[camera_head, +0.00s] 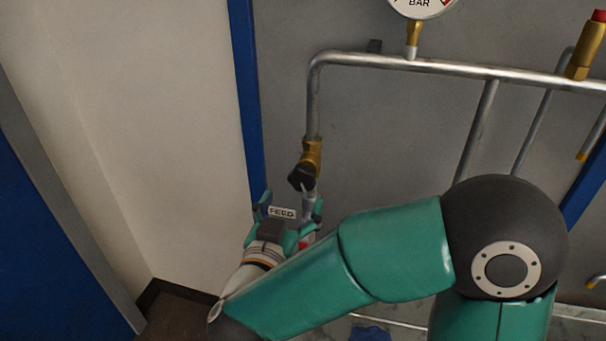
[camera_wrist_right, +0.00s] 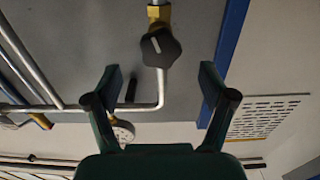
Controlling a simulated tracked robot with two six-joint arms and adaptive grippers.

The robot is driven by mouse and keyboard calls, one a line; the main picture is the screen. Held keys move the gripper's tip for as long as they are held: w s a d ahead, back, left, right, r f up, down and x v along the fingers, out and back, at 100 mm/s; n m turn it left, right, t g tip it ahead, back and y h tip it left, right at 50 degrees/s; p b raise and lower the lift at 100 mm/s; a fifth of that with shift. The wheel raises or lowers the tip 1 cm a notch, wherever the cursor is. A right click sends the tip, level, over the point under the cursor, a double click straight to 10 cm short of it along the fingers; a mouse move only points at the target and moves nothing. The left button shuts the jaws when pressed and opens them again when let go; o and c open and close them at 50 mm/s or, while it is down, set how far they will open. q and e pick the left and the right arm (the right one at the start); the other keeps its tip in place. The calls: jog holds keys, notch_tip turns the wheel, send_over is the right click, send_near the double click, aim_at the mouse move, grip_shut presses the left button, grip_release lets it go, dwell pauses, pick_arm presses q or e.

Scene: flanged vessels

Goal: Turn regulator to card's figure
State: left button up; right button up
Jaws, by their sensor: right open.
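The regulator is a black knob (camera_head: 302,177) on a brass body, on the pipe's left downward leg. It also shows in the right wrist view (camera_wrist_right: 160,47), centred beyond and between my fingertips, with a pale mark on its face. My right gripper (camera_head: 288,207) is open and empty, just below the knob and apart from it as far as I can tell. A round gauge (camera_head: 420,8) marked BAR is cut off by the top edge, so its needle is not readable. A FEED label (camera_head: 282,212) shows between my fingers. No card with a figure is readable. My left gripper is not in view.
A steel pipe (camera_head: 440,66) runs across the grey panel. A brass fitting with a red cap (camera_head: 588,48) stands at the upper right. A blue post (camera_head: 247,100) and pale wall (camera_head: 160,130) lie left of the regulator. My right arm covers the lower middle.

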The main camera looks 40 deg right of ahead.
aim_at(300, 184)
jog(key=p+x, duration=0.1)
jog(key=x, duration=0.6)
jog(key=shift+w+d, duration=0.15)
jog(key=shift+w, duration=0.1)
